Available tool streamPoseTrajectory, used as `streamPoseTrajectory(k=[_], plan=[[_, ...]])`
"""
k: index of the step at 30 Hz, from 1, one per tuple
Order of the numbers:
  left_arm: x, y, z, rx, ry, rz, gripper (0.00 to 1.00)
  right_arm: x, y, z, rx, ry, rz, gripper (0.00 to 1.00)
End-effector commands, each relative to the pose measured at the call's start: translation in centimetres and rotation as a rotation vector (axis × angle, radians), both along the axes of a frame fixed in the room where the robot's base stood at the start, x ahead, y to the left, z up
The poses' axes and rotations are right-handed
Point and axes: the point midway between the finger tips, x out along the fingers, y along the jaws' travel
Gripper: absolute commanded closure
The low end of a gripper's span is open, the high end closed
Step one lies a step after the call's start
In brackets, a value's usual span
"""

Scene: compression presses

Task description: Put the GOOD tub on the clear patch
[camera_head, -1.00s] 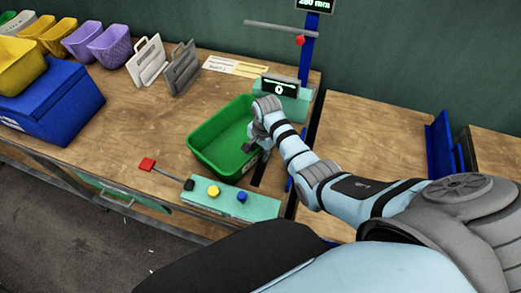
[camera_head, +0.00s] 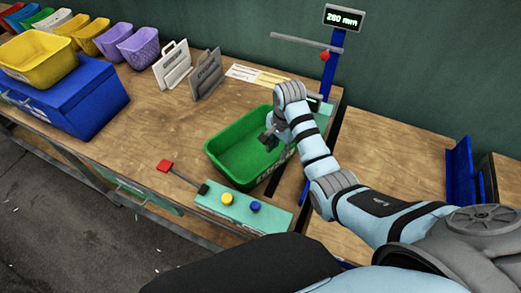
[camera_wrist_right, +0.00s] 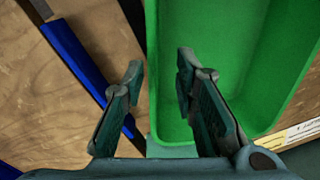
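A green tub (camera_head: 226,160) stands on the wooden bench beside the press; lettering on its right side is partly hidden and I cannot read it surely. My right gripper (camera_head: 269,141) is at the tub's right wall, fingers pointing down. In the right wrist view the gripper (camera_wrist_right: 157,88) is open, one finger over the tub's inside (camera_wrist_right: 215,60) and the other outside the wall. Nothing is between the fingers except the view of the wall; I cannot tell if they touch it. My left gripper is not in view. Bare wood (camera_head: 150,125) shows left of the tub.
A teal panel (camera_head: 240,212) with yellow and blue buttons and a red-ended lever (camera_head: 164,165) is in front of the tub. A blue post (camera_head: 333,75) with a display rises behind. Purple, yellow and other tubs (camera_head: 140,47), a blue box (camera_head: 75,105) and grey plates (camera_head: 207,75) stand left.

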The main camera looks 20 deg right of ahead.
Motion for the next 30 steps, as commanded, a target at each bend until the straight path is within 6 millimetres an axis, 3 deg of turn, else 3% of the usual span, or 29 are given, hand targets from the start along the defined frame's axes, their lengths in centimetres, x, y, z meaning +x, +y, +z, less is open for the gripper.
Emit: streamPoseTrajectory(k=[3,15,23,28,30], plan=[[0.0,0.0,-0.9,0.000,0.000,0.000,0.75,0.1,0.1,-3.3,0.000,0.003,0.000,0.73],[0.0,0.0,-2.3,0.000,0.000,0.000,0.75,-0.1,0.7,-9.9,0.000,0.001,0.001,0.73],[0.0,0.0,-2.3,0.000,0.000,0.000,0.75,0.0,0.7,-10.3,-0.001,-0.001,0.001,0.73],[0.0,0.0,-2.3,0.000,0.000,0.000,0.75,0.0,0.6,-10.3,-0.001,-0.001,0.001,1.00],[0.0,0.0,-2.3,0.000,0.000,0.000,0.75,0.0,0.6,-10.3,-0.001,-0.001,0.001,1.00]])
